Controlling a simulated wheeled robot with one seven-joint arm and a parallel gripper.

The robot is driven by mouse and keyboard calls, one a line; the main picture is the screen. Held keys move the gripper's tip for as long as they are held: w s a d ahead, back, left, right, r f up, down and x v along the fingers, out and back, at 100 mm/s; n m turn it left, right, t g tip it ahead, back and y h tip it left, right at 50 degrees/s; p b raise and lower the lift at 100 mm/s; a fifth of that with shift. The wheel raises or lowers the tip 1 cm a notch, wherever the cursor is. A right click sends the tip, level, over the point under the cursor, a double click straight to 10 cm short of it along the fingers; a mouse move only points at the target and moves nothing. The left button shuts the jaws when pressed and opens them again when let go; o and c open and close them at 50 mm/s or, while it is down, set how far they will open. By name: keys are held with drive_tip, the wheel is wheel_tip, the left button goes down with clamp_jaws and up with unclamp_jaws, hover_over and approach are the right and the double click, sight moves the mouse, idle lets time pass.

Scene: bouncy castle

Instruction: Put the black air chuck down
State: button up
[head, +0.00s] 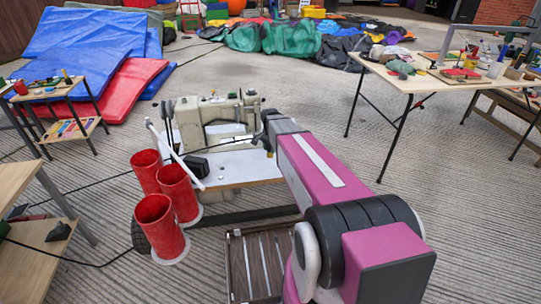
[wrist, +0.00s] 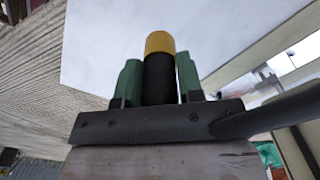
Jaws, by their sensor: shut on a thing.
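My gripper (wrist: 159,76) has green fingers and is shut on the black air chuck (wrist: 160,82), a black cylinder with a yellow end. The chuck stands between the two fingers, its yellow end past their tips. A pale flat surface (wrist: 100,50), which looks like the sewing machine's table top (head: 235,166), lies beyond it. I cannot tell whether the chuck touches it. In the head view my arm reaches to the right side of the sewing machine (head: 215,120).
Red cylinders (head: 155,222) stand at the table's left front. A black thing (head: 195,167) lies on the table's left part. A slatted crate (head: 240,270) is on the floor below. A cluttered workbench (head: 440,80) stands right. Ribbed floor is open behind the machine.

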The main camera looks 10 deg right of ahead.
drive_tip(key=shift+w+d+f, duration=0.1)
drive_tip(key=shift+f, duration=2)
drive_tip(key=o, duration=1)
drive_tip(key=shift+f, duration=0.1)
